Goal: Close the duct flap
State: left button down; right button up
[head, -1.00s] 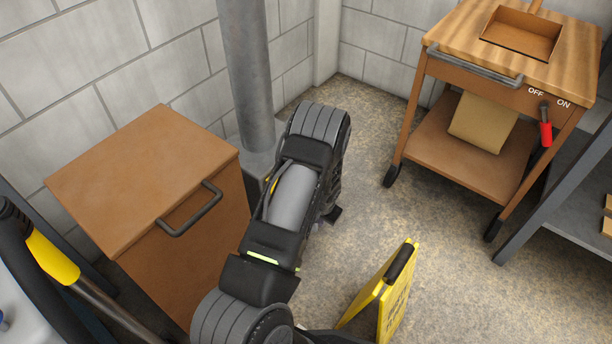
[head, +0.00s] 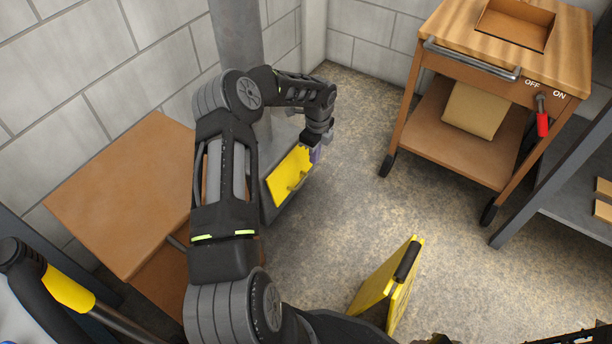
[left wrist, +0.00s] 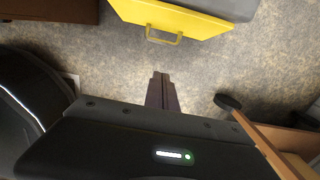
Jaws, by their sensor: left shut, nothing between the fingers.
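The yellow duct flap (head: 291,176) sits at the low grey box at the foot of the grey duct (head: 237,38). It slants in the head view, and my arm hides part of the box, so I cannot tell its exact angle. In the left wrist view the flap (left wrist: 172,16) shows at the top with a thin yellow handle (left wrist: 164,38). My left gripper (head: 316,155) is beside the flap's upper right edge in the head view. In the left wrist view its shut, empty fingers (left wrist: 161,78) point toward the handle, with a gap between.
A brown cabinet (head: 120,190) stands left, behind my left arm. A yellow floor sign (head: 388,285) stands at front centre. A wooden cart (head: 455,135) with a red-handled switch (head: 542,124) is at right. Speckled floor (head: 345,190) between them is clear.

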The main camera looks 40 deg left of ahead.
pick_arm(q)
jog(key=shift+f, duration=0.15)
jog(key=b, duration=0.4)
send_over(304, 182)
jog(key=d, duration=0.4)
notch_tip(304, 182, down, 11)
jog(key=shift+a+f+b, duration=0.4)
jog(key=shift+a+f, duration=0.05)
jog(key=shift+a, duration=0.35)
jog(key=shift+a+f+b, duration=0.4)
jog(key=shift+a, duration=0.4)
jog(key=shift+a+f+y+b, duration=0.2)
jog(key=shift+f+y+b, duration=0.2)
jog(key=shift+y, duration=0.1)
jog(key=shift+a+f+y+b, duration=0.3)
jog(key=shift+a+f+b, duration=0.25)
jog(key=shift+a, duration=0.1)
jog(key=shift+r, duration=0.15)
